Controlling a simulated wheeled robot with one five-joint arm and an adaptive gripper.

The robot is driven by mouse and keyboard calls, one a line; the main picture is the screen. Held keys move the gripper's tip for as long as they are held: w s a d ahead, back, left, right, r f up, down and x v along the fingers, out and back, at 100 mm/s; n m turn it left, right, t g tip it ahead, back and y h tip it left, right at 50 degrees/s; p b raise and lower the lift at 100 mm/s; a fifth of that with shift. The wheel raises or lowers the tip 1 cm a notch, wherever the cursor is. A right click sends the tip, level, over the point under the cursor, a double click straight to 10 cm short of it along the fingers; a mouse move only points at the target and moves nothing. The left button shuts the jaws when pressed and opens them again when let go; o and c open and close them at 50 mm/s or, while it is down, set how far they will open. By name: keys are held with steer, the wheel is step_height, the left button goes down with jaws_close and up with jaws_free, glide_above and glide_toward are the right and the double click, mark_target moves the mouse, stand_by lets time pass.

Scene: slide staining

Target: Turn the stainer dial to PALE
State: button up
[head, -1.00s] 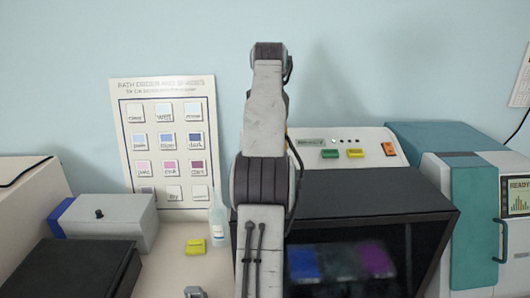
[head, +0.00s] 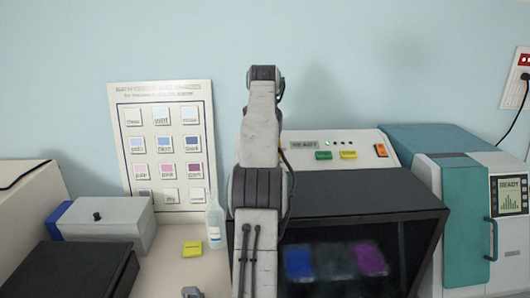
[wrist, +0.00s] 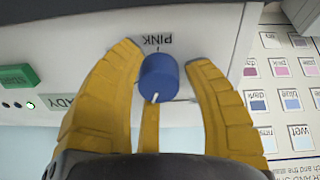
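The stainer (head: 350,195) is a dark-hooded machine with a white control panel (head: 365,152) in the head view. Its blue round dial (wrist: 158,76) shows in the wrist view, with a white pointer mark at its lower edge in the picture. The word PINK stands upside down above the dial there; I cannot see a PALE label. In the head view my arm hides the dial and the gripper.
Beside the dial are a green button (wrist: 17,77) and the READY display (head: 304,145). A bath order chart (head: 127,150) stands behind a bottle (head: 215,225) and a yellow block (head: 193,248). A teal machine (head: 465,220) stands at the right.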

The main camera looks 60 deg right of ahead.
steer(key=c, duration=0.8)
steer(key=shift+r+m, duration=0.1)
steer(key=shift+m, duration=2.2)
steer(key=shift+c, duration=0.2)
steer(key=o, duration=0.7)
steer(key=shift+o, duration=1.4)
steer(key=shift+d, duration=0.15)
steer(key=shift+o, duration=1.1)
